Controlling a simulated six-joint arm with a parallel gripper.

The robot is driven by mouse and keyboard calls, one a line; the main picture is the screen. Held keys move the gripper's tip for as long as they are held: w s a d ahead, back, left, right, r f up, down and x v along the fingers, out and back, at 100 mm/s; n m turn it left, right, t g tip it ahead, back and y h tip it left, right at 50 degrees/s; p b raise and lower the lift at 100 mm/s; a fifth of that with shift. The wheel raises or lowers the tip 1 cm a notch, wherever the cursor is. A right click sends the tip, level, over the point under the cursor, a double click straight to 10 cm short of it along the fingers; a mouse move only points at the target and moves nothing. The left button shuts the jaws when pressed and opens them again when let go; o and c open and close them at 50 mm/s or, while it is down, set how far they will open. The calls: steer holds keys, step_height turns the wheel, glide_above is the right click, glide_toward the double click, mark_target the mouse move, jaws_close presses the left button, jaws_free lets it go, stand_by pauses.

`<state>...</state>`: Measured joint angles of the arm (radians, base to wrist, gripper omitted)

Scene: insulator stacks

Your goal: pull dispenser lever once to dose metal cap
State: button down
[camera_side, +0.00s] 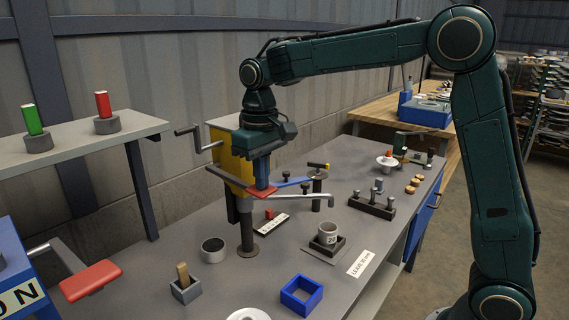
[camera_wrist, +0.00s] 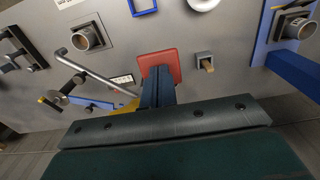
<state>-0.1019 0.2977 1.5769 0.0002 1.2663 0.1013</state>
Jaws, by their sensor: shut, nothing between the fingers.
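A yellow box on a dark post (camera_side: 228,150), seemingly the dispenser, stands behind my gripper; a sliver of yellow shows in the wrist view (camera_wrist: 126,107). A silver bar (camera_side: 300,196), possibly its lever, runs out to the right, also in the wrist view (camera_wrist: 100,72). My gripper (camera_side: 262,186) points down with blue fingers shut and empty. Its tips are at a red plate (camera_side: 262,193), which shows beyond the fingers in the wrist view (camera_wrist: 162,62); I cannot tell whether they touch. A grey metal-looking cup (camera_side: 327,236), possibly the cap, sits upright on a dark base.
A crank handle (camera_side: 190,138) sticks out left of the yellow box. A dark-filled round cup (camera_side: 214,248), a grey block with a brown peg (camera_side: 186,289) and a blue square frame (camera_side: 301,294) stand in front. A rack of pegs (camera_side: 372,207) stands right.

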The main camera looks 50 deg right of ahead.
steer(key=shift+s+f, duration=0.1)
steer(key=shift+f, duration=0.85)
stand_by(0.7)
steer(key=shift+f, duration=0.35)
steer(key=shift+r, duration=0.1)
step_height(320, 180, up, 14)
steer(key=shift+f, duration=0.2)
stand_by(2.3)
steer(key=shift+s, duration=0.1)
stand_by(0.6)
